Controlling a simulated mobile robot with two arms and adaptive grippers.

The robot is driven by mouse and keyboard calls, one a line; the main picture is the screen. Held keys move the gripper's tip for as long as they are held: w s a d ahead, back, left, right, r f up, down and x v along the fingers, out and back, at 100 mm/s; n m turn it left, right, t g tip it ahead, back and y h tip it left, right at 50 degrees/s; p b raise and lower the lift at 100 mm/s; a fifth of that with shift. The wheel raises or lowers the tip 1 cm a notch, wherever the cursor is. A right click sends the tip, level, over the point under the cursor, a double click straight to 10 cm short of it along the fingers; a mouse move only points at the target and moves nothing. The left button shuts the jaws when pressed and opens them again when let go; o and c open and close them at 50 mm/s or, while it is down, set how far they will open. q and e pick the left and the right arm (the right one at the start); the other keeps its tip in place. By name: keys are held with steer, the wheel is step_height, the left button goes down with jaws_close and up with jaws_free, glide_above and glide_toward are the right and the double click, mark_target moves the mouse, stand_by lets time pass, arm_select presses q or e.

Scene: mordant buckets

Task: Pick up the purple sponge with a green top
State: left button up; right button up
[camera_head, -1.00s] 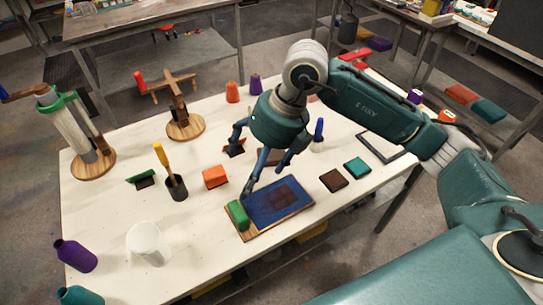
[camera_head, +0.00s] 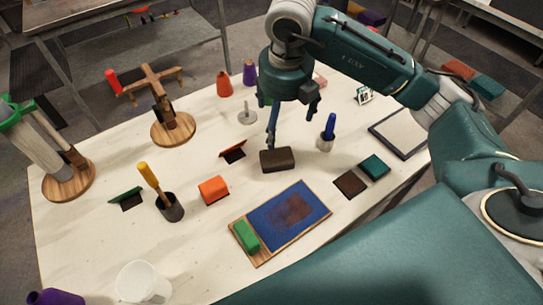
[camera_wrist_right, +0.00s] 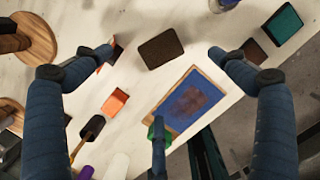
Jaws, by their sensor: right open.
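A green block (camera_head: 246,237) lies on the wooden left end of a board with a blue pad (camera_head: 290,215); no purple part of it shows. I cannot pick out a purple sponge with a green top for sure. My right gripper (camera_head: 290,122) is open and empty, with its fingers spread above the table behind a dark brown block (camera_head: 277,160). In the right wrist view, the brown block (camera_wrist_right: 160,48) shows between the spread fingers, and one finger partly covers the green block. My left gripper is not in view.
An orange block (camera_head: 214,190), a dark cup with a yellow-handled tool (camera_head: 169,208) and a white cup (camera_head: 143,281) stand left of the board. A teal block (camera_head: 375,167) and a blue marker in a holder (camera_head: 327,133) are to the right.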

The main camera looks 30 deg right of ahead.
step_height(320, 180, down, 4)
steer(key=b, duration=0.3)
glide_above(277, 157)
steer(key=f, duration=0.6)
steer(key=shift+s+f+b, duration=0.3)
steer(key=shift+s+f, duration=0.1)
steer(key=f+p, duration=0.1)
steer(key=f, duration=0.1)
steer(key=f+p, duration=0.1)
steer(key=f, duration=0.1)
steer(key=shift+w+f, duration=0.2)
steer(key=shift+f, duration=0.15)
steer(key=shift+w+f, duration=0.15)
steer(key=shift+f, duration=0.35)
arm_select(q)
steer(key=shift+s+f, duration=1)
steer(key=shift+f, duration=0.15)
arm_select(e)
steer(key=c, duration=1.1)
steer(key=shift+c, duration=0.3)
steer(key=shift+r, duration=0.1)
